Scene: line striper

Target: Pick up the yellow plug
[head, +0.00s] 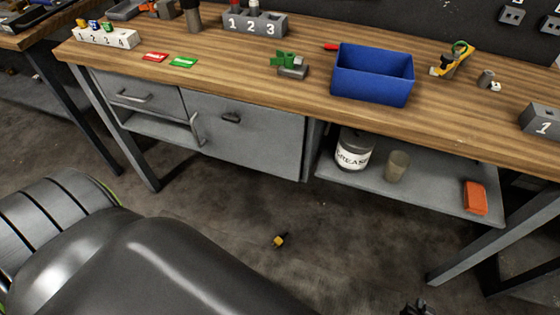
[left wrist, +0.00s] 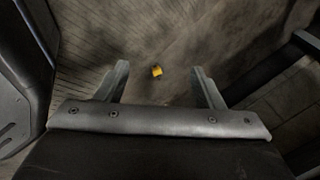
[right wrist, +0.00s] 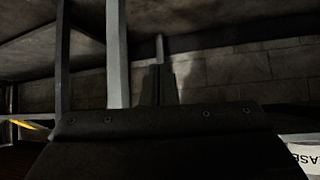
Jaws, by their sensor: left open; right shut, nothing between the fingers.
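The yellow plug (head: 279,240) lies on the dark floor in front of the workbench, a small yellow piece with a dark end. In the left wrist view the plug (left wrist: 157,72) shows between the two fingertips of my open left gripper (left wrist: 160,70). The plug looks small and farther off than the fingers, which do not touch it. My left gripper is not visible in the head view. My right gripper (head: 418,308) shows only as a dark tip at the bottom edge of the head view. In the right wrist view my right gripper (right wrist: 158,75) is shut and empty.
The workbench (head: 225,70) carries a blue bin (head: 372,75), a green-and-grey device (head: 289,64) and numbered blocks. Its lower shelf (head: 430,186) holds a grease tub (head: 354,151), a cup (head: 397,166) and an orange object (head: 475,197). The floor around the plug is clear.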

